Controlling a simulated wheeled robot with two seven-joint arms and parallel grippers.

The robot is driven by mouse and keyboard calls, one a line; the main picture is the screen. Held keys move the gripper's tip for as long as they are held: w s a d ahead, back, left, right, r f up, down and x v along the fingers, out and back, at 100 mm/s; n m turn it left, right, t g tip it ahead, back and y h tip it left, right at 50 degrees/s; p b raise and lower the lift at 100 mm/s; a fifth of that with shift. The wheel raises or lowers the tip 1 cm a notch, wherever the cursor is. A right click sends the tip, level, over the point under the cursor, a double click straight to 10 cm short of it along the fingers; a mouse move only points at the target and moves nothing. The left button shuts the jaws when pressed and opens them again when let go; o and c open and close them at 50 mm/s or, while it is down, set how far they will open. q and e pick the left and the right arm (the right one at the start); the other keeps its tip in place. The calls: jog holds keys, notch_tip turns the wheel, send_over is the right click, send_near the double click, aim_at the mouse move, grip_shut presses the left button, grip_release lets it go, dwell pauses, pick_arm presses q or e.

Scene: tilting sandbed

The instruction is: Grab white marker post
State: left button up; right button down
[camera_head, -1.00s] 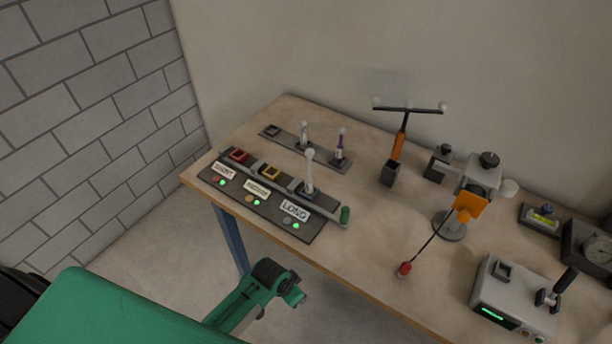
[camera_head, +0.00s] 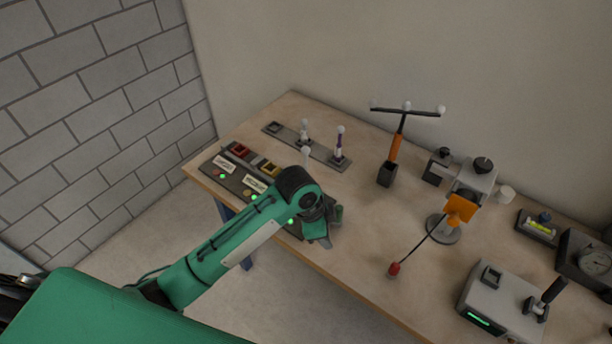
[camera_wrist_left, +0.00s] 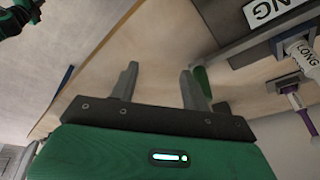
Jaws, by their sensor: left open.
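A white marker post stands at the LONG end of the dark label panel. In the head view only its pale top (camera_head: 305,155) shows above my left arm. In the left wrist view a white post marked LONG (camera_wrist_left: 303,52) is at the upper right. A second white post (camera_head: 304,130) and a purple-and-white post (camera_head: 339,146) stand in the rear rack (camera_head: 322,153). My left gripper (camera_wrist_left: 160,80) is open and empty, its two fingers apart, with the posts to the right of them in the wrist view. In the head view my wrist largely hides the gripper. My right gripper is not in view.
The dark label panel (camera_head: 208,168) has red and yellow sockets. A green grip (camera_wrist_left: 201,77) shows just beyond the right finger. An orange stand (camera_head: 397,147), a lamp-like stand with a red tip (camera_head: 394,269) and a grey box (camera_head: 497,296) stand to the right.

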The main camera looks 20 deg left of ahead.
pick_arm(q)
jog(key=w+r+m, duration=0.3)
jog(key=w+r, duration=0.2)
jog(key=w, duration=0.1)
notch_tip(320, 180, up, 18)
jog(key=m+g+y, duration=0.2)
jog(key=m+y, duration=0.1)
jog(key=m, duration=0.2)
send_over(306, 148)
jog(key=f+p, duration=0.1)
jog(key=f, duration=0.3)
jog(key=f+p, duration=0.1)
jog(key=f, duration=0.3)
jog(key=shift+w+a+f, duration=0.15)
jog(key=shift+w+a, duration=0.05)
jog(key=shift+s+d+f+p, duration=0.1)
jog(key=shift+f+p, duration=0.4)
jog(key=shift+f, duration=0.1)
notch_tip(306, 148, down, 4)
jog(key=shift+s+r+p, duration=0.15)
jog(key=shift+r+p, duration=0.05)
jog(key=shift+p, duration=0.45)
jog(key=shift+d+f, duration=0.1)
jog(key=shift+f, duration=0.2)
grip_shut()
